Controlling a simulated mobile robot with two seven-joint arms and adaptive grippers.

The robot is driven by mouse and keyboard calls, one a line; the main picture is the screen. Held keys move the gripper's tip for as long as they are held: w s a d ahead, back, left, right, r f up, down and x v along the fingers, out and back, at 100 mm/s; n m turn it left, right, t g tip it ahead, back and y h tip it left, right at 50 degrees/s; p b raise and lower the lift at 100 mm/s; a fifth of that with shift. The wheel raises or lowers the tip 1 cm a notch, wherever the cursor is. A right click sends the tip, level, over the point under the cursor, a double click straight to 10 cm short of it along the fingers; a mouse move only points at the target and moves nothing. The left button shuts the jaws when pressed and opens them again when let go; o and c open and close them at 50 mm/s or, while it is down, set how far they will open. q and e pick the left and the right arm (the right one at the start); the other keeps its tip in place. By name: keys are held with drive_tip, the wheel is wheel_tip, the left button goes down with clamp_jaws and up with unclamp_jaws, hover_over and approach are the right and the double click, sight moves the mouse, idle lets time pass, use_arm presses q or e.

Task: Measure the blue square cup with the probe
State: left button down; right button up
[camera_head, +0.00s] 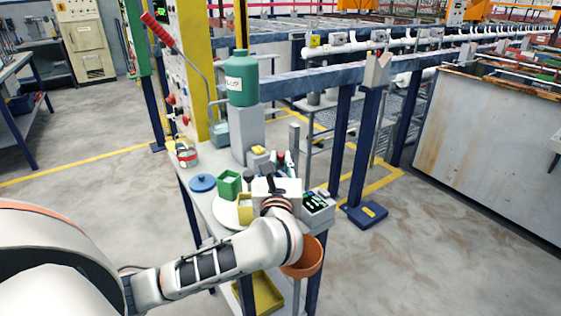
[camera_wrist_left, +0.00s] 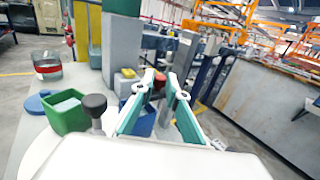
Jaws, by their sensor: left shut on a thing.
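My left gripper (camera_head: 284,160) reaches over the far side of the small table. In the left wrist view its teal fingers (camera_wrist_left: 163,88) are closed on a small, dark and red piece (camera_wrist_left: 159,81), which seems to be the probe's top; its lower part is unclear. A blue surface (camera_wrist_left: 142,122), perhaps the blue square cup, shows partly behind and between the fingers. I cannot tell whether the probe touches it. In the head view my wrist hides that spot. A green square cup (camera_head: 228,184) and a yellow cup (camera_head: 245,208) stand on a white disc. My right gripper is not in view.
A green bottle (camera_head: 241,79) stands on a grey block behind the cups. A blue round lid (camera_head: 203,183) and a glass jar with a red band (camera_head: 187,157) are at left. A meter (camera_head: 318,207) and an orange bucket (camera_head: 304,258) are at right.

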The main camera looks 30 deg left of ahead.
use_arm(q)
wheel_tip(320, 180, up, 6)
drive_tip(key=p, duration=0.3)
drive_tip(key=shift+p, duration=0.3)
drive_tip(key=c, duration=2)
unclamp_jaws()
drive_tip(key=shift+f, duration=0.1)
drive_tip(key=v, duration=1.2)
drive_tip(key=shift+s, duration=0.1)
